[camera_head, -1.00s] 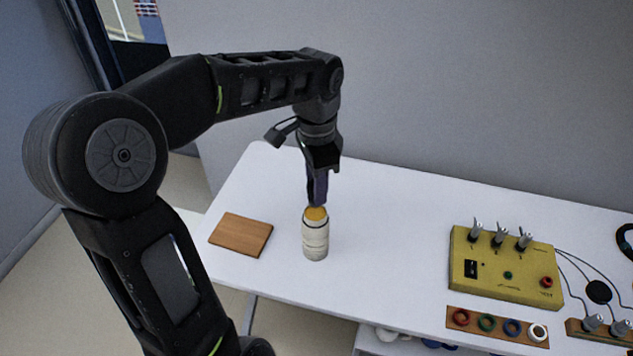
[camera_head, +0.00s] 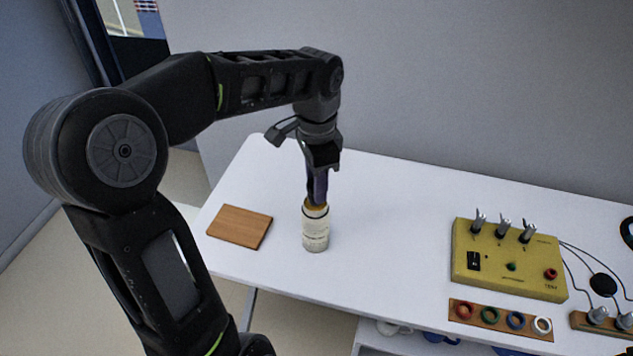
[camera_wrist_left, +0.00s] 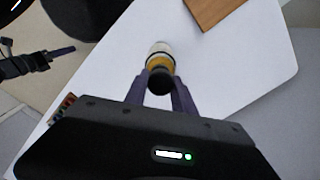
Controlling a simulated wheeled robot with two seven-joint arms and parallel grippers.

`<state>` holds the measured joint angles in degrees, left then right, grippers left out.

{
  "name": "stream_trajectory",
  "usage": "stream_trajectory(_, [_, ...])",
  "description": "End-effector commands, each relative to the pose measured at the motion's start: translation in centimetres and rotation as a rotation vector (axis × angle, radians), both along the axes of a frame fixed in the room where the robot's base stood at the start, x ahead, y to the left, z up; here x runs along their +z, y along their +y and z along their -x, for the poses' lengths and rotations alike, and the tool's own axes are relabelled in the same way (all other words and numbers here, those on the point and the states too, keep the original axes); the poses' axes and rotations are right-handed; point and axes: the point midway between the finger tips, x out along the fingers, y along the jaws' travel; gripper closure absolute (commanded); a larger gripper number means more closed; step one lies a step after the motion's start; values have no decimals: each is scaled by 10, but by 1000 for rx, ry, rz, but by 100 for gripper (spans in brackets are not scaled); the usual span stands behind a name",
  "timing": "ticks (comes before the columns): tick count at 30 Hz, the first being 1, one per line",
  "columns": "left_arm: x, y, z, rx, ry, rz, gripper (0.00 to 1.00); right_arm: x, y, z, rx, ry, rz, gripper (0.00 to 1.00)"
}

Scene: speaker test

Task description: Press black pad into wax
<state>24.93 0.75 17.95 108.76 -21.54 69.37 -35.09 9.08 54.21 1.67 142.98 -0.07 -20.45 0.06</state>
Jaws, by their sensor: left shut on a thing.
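A pale jar (camera_head: 315,234) with a dark band near its top stands upright on the white table. Yellow-orange wax (camera_wrist_left: 157,61) shows at its mouth in the left wrist view. My left gripper (camera_head: 317,203) points down right over the jar mouth. Its purple fingers are shut on a round black pad (camera_wrist_left: 160,80), which overlaps the wax in the left wrist view. The pad's underside is hidden, so contact with the wax cannot be told. What looks like my right gripper (camera_wrist_left: 61,51) is at the left of the left wrist view, away from the jar; its jaws are unclear.
A brown wooden board (camera_head: 240,227) lies left of the jar. A yellow box (camera_head: 508,261) with levers and cables stands at right, with a strip of coloured rings (camera_head: 500,320) in front. The white table (camera_head: 390,230) is clear between jar and box.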

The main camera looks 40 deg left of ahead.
Motion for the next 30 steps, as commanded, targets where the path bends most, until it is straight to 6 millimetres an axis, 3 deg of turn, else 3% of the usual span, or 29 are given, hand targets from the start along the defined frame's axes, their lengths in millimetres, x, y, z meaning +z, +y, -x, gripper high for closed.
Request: stream_trajectory(30, [-10,0,0,0,0,0,100,-7,0,0,0,0,0,27])
